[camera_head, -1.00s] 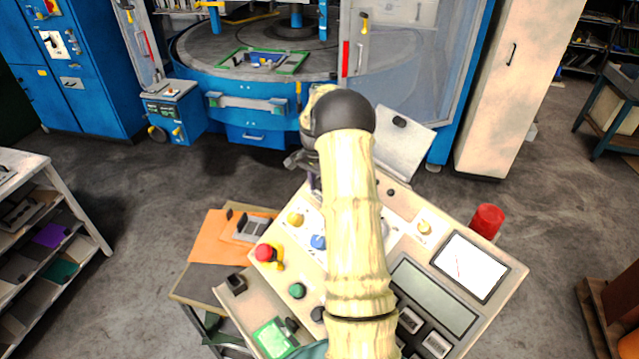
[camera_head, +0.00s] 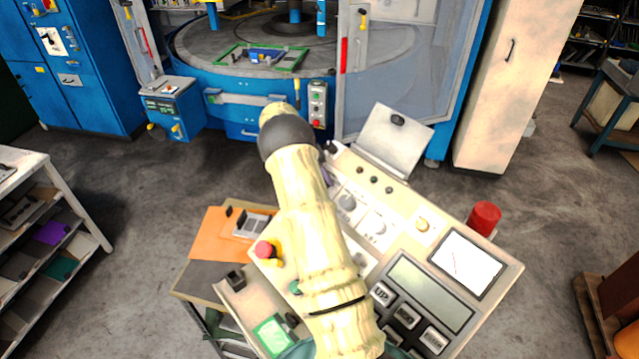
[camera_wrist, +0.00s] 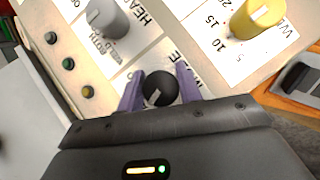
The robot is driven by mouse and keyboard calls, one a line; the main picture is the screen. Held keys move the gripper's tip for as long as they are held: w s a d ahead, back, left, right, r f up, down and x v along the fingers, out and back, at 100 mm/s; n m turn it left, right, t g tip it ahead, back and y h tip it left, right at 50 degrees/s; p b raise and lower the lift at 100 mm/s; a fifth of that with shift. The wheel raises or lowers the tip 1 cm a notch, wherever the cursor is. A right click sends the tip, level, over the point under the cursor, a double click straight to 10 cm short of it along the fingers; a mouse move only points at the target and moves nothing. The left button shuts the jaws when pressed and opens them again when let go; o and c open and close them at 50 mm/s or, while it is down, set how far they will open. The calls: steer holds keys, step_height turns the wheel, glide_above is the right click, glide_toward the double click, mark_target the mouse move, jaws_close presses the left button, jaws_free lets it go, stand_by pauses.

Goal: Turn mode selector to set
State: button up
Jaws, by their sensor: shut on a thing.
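The mode selector is a black round knob (camera_wrist: 161,88) with a pale pointer line, on a white label plate whose partly covered lettering ends like "MODE". My gripper (camera_wrist: 159,80) has its two purple fingers closed on either side of the knob in the wrist view. The pointer line slants toward the lower left in that view. The position words around the knob are mostly hidden by the fingers and gripper body, so I cannot read its setting.
In the wrist view, a grey knob (camera_wrist: 108,18) and a yellow knob (camera_wrist: 257,18) stand close to the gripper. In the head view, the sloped console carries a red mushroom button (camera_head: 266,250), a screen (camera_head: 468,265) and keys. A red beacon (camera_head: 485,218) stands beyond its right edge.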

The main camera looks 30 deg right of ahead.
steer(key=n+h, duration=0.1)
steer(key=n, duration=0.1)
steer(key=n+h+b, duration=0.1)
steer(key=n+h, duration=0.1)
steer(key=n, duration=0.1)
steer(key=shift+w+d+r+g, duration=0.1)
steer(key=shift+r+g, duration=0.05)
steer(key=shift+g, duration=0.25)
steer(key=o, duration=1)
